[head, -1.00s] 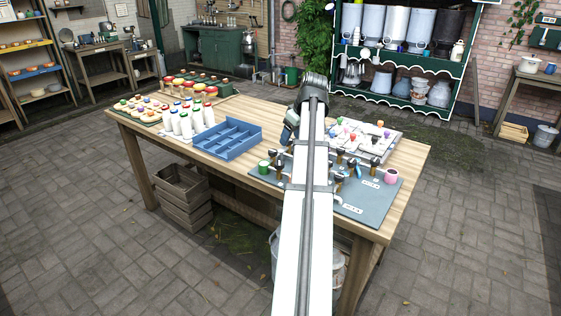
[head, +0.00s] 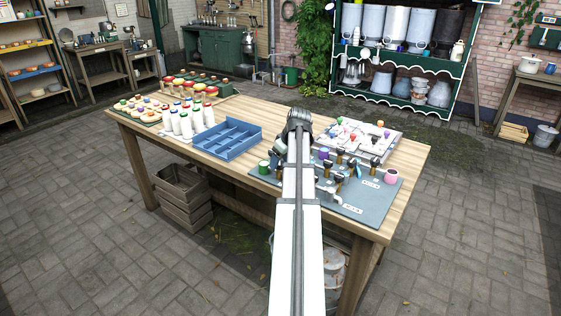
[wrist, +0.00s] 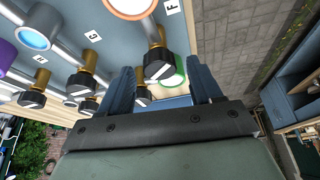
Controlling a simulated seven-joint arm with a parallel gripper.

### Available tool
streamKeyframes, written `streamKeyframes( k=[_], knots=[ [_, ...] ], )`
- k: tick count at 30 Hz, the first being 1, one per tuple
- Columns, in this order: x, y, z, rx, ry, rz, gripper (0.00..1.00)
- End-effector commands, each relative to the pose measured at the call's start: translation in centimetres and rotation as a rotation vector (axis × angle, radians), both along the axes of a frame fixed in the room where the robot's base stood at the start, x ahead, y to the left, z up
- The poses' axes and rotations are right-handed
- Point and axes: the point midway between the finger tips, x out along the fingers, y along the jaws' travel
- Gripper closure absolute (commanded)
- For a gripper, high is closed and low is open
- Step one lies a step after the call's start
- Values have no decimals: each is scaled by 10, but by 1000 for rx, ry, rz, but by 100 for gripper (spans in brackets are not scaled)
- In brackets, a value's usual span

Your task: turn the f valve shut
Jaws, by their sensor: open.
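The f valve (wrist: 158,64) has a black knob with a white mark on a brass stem, beside the label F (wrist: 172,6) in the wrist view. My gripper (wrist: 164,76) is open, with one blue-grey finger on each side of the f valve's knob. The knob sits closer to the left finger, and I cannot tell whether they touch. In the head view my gripper (head: 281,152) is over the left part of the grey valve board (head: 362,206), and my arm hides part of that board.
The G valve (wrist: 82,82) and H valve (wrist: 35,92) stand to the left in the wrist view. A green cup (head: 264,167) and pink cup (head: 391,177) sit at the board. A blue divided tray (head: 227,139) and white bottles (head: 185,123) stand left on the table.

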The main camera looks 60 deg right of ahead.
Motion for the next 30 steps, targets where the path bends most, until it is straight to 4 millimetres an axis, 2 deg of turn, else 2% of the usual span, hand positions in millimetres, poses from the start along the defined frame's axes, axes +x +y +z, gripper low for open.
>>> streamKeyframes(
  k=[12, 30],
  knots=[
    [2, 0, -6, 0, 0, 0, 36],
    [2, 0, -5, 0, 0, 0, 91]
  ],
)
